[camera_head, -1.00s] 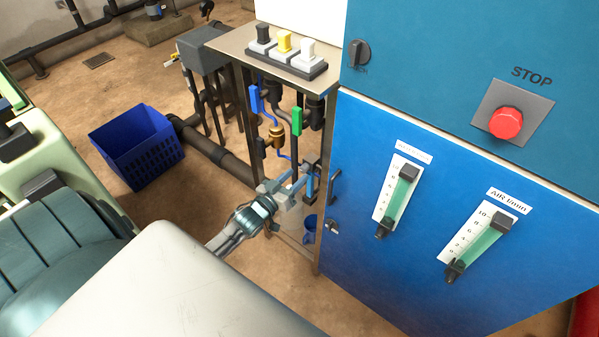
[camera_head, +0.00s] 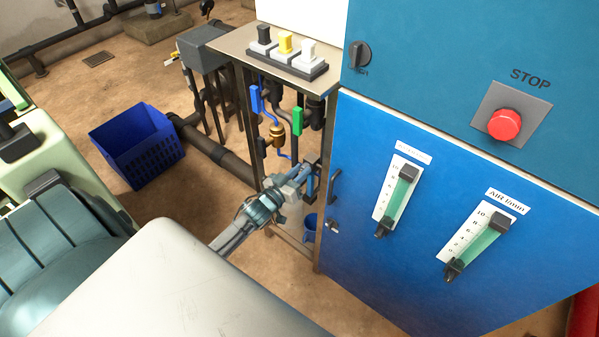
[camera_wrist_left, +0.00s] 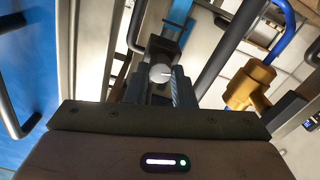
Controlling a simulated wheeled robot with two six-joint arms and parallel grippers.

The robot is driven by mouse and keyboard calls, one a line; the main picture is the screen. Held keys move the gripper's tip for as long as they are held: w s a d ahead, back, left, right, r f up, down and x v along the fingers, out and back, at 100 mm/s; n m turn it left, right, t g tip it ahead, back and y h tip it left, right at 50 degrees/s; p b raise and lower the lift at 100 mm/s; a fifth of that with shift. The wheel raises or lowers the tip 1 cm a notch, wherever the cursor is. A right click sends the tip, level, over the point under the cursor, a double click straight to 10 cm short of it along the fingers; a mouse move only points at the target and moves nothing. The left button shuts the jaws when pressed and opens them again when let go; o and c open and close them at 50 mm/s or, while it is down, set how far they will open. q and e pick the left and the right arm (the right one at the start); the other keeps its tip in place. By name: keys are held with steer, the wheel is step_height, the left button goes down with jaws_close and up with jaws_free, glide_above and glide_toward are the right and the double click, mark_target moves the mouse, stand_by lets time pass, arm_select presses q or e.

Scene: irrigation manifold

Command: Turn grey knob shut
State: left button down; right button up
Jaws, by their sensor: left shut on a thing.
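The grey knob (camera_wrist_left: 160,73) is a small round light-grey cap with a thin line on its face, in the middle of the left wrist view. It sits in front of a dark fitting on a blue pipe. My left gripper (camera_wrist_left: 160,90) is shut on it, with one finger on each side. In the head view my left gripper (camera_head: 304,176) reaches into the open manifold frame beside the blue cabinet, and the knob is mostly hidden by its fingers there. My right gripper is in neither view.
A brass valve (camera_wrist_left: 250,85) and a blue hose lie close to the right in the wrist view. The blue cabinet (camera_head: 400,270) with a door handle (camera_head: 334,186) stands just right of the gripper. Green (camera_head: 298,121) and blue (camera_head: 255,99) levers are above. A blue crate (camera_head: 140,150) stands left.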

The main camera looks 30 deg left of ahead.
arm_select(q)
steer(key=shift+m, duration=0.3)
steer(key=shift+d+f+m+b, duration=0.1)
steer(key=shift+m+b, duration=1.75)
steer(key=shift+m, duration=3.25)
steer(key=shift+d+f+m+b, duration=0.1)
steer(key=shift+m+b, duration=1.7)
steer(key=shift+m, duration=3.3)
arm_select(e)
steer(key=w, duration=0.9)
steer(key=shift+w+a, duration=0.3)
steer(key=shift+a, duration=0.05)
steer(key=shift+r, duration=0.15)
